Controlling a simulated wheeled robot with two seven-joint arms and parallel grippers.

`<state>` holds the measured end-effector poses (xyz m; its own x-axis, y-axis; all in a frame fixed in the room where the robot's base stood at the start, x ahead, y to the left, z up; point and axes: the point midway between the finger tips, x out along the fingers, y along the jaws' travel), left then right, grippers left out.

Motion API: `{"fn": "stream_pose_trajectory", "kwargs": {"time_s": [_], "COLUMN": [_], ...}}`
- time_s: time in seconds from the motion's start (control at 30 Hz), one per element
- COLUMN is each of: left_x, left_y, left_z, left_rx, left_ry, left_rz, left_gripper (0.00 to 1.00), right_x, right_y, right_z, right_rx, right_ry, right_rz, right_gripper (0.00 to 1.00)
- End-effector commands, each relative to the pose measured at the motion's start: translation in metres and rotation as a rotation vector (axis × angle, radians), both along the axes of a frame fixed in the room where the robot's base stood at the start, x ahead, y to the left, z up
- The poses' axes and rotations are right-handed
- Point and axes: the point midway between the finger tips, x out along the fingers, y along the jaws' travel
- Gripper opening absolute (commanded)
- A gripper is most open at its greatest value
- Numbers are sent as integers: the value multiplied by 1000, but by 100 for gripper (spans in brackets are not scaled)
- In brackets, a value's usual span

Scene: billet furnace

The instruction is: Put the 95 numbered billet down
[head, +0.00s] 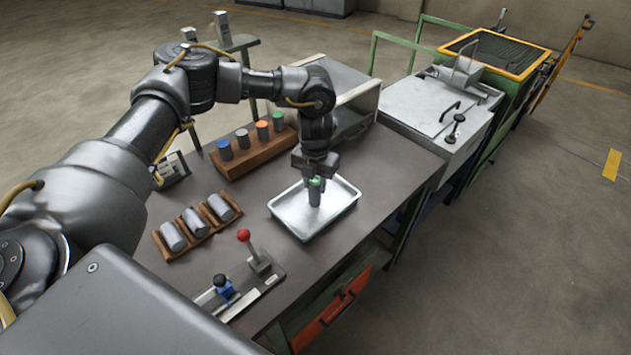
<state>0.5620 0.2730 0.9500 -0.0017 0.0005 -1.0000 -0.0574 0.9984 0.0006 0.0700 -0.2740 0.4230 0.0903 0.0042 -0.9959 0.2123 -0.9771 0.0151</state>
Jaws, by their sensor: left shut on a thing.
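My left gripper (316,176) points down over a shallow silver metal tray (345,199) on the grey workbench. It is shut on a small upright grey billet with a green top (315,192). The billet is over the middle of the tray; I cannot tell whether its base touches the tray floor. No number can be read on it. My right gripper is not in view.
A wooden rack (255,153) with several colour-topped billets stands behind the tray. A wooden cradle (197,228) with three lying grey billets is at left. A red-knobbed lever (249,245) stands in front. Bare bench surrounds the tray.

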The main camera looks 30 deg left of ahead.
Motion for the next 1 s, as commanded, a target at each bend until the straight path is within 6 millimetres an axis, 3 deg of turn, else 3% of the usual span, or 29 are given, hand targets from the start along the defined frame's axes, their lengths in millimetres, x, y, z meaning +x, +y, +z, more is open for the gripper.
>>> {"fn": "stream_pose_trajectory", "kwargs": {"time_s": [0.43, 0.47, 0.6, 1.0], "left_x": [1, 0, 0, 1], "left_y": [0, 0, 0, 0], "left_z": [-8, -8, -8, 0], "left_rx": [-2, -1, -1, -2], "left_ry": [-4, -2, -2, -4], "left_rz": [1, 0, 0, 0], "left_gripper": [0, 34, 52, 53], "right_x": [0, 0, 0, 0], "right_y": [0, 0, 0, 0], "right_z": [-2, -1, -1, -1], "right_rx": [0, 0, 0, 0], "right_ry": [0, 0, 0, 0], "right_rz": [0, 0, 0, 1], "right_gripper": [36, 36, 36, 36]}}
